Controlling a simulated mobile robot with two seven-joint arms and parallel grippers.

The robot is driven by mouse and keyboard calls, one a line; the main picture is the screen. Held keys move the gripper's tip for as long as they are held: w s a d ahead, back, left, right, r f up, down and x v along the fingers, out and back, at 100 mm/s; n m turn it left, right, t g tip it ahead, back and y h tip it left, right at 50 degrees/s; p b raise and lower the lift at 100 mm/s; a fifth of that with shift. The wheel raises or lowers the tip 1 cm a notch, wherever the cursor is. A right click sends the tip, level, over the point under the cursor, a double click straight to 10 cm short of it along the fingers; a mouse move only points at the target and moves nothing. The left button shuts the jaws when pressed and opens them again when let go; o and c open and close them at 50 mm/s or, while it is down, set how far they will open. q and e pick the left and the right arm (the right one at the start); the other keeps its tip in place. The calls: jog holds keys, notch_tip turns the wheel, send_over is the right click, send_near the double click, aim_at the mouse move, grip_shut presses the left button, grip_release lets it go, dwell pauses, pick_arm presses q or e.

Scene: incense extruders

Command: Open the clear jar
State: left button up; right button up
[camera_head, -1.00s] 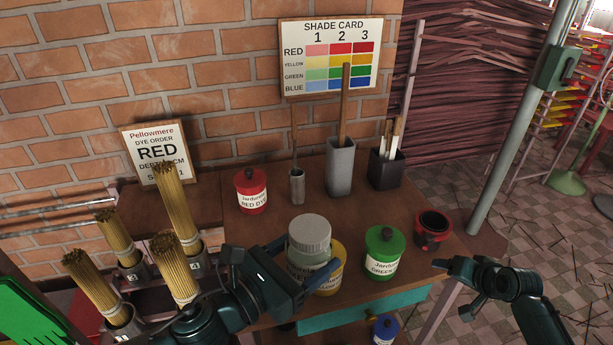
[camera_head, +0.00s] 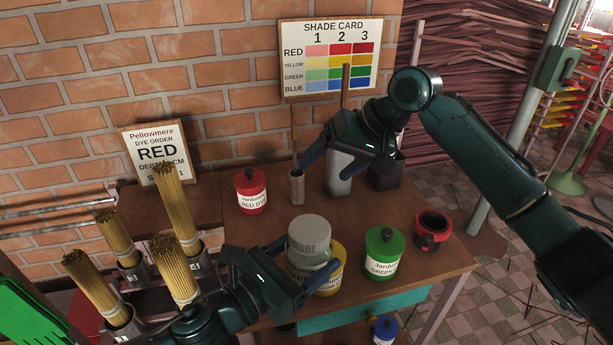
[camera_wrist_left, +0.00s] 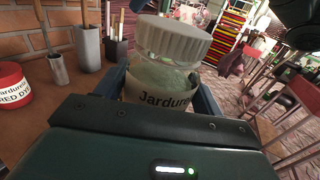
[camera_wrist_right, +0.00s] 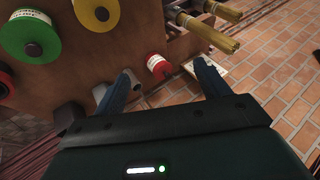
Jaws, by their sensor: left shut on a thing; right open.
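The clear jar (camera_head: 309,262) has a ribbed grey lid (camera_head: 309,229) on top and stands upright at the table's front. My left gripper (camera_head: 306,270) is shut on the jar's body below the lid. In the left wrist view the jar (camera_wrist_left: 165,84) sits between the fingers, its lid (camera_wrist_left: 174,38) above them. The jar's label is partly hidden by the gripper. My right gripper (camera_head: 342,165) is open and empty, above the back of the table, behind and right of the jar. Its spread fingers show in the right wrist view (camera_wrist_right: 163,72).
A yellow jar (camera_head: 332,276) stands close against the clear jar's right. A green jar (camera_head: 383,252) and a red-black pot (camera_head: 432,231) stand further right. A red jar (camera_head: 250,190) is behind left. A slim metal holder (camera_head: 297,187) and grey holder (camera_head: 340,178) stand near my right gripper.

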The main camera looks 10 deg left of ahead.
jog(key=s+a+r+n+g+h, duration=0.1)
jog(key=s+a+r+n+h, duration=0.1)
jog(key=s+a+r+n, duration=0.3)
jog(key=h, duration=0.5)
send_near(304, 231)
jog(key=shift+w+f+g, duration=0.3)
jog(key=shift+w+f, duration=0.1)
jog(key=shift+w, duration=0.35)
jog(key=shift+s+d, duration=0.15)
jog(key=shift+f, duration=0.3)
notch_tip(304, 231, down, 7)
jog(key=shift+f, duration=0.15)
jog(key=shift+c, duration=0.4)
jog(key=shift+s, duration=0.15)
jog(key=c, duration=0.9)
jog(key=n, duration=0.6)
jog(key=shift+s, duration=0.2)
jog(key=shift+c, duration=0.2)
